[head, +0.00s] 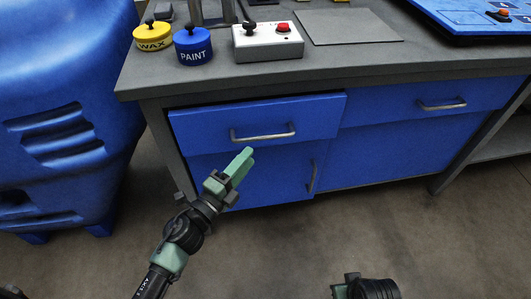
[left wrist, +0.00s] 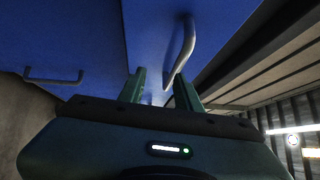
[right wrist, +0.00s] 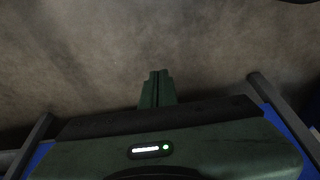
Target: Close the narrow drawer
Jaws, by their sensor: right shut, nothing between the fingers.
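The left drawer (head: 215,120) of the workbench has a blue front with a metal bar handle (head: 263,134). It stands out a little from the bench, in front of the drawer to its right. My left gripper (head: 246,156) is just below and in front of that handle. In the left wrist view its two fingers (left wrist: 160,88) are apart, and the drawer handle (left wrist: 184,50) shows just beyond them. I cannot tell whether they touch the drawer. My right gripper (right wrist: 157,88) is shut and empty over the floor, away from the drawer.
A blue door (head: 270,175) with an upright handle is below the drawer. A flush blue drawer (head: 400,112) is to the right. On the bench stand a WAX tin (head: 153,43), a PAINT tin (head: 193,52) and a button box (head: 267,48). A big blue container (head: 70,100) is left.

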